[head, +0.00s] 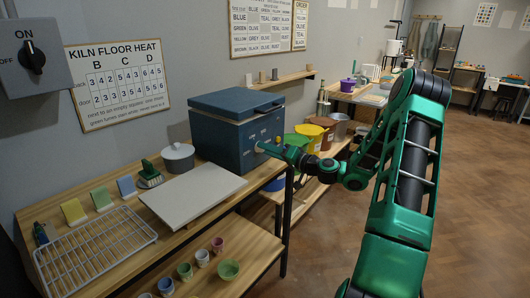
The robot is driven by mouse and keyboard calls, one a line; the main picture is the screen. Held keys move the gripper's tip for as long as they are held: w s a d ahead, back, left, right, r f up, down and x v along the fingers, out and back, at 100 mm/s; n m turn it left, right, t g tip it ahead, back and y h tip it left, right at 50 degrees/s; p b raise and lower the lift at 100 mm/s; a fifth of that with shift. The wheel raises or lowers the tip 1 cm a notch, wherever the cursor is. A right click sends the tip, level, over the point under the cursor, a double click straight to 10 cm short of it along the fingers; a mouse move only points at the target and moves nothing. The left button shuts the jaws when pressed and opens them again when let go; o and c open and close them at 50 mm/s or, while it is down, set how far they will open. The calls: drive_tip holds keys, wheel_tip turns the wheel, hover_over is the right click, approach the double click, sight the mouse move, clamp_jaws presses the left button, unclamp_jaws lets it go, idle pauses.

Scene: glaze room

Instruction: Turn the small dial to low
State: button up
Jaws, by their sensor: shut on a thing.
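A blue box-shaped kiln (222,130) with a lid stands at the back of the wooden bench. Its front panel carries small controls and marks too small to read. My green arm reaches in from the right, and my gripper (262,147) is at this front panel, shut on what appears to be the small dial. The fingers cover the dial, so its pointer and setting cannot be read.
The bench (180,222) also holds a white board (192,193), a lidded grey pot (178,157), a brush (149,175) and a wire rack (95,250). Small cups stand on the lower shelf. Colored buckets (310,136) are right of the kiln. A large switch (33,57) is on the left wall.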

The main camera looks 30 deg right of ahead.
drive_tip(key=shift+d+m, duration=0.2)
drive_tip(key=shift+m, duration=0.7)
drive_tip(key=shift+f, duration=0.1)
drive_tip(key=o, duration=1)
drive_tip(key=shift+d, duration=0.1)
drive_tip(key=v, duration=1)
drive_tip(key=shift+s, duration=0.35)
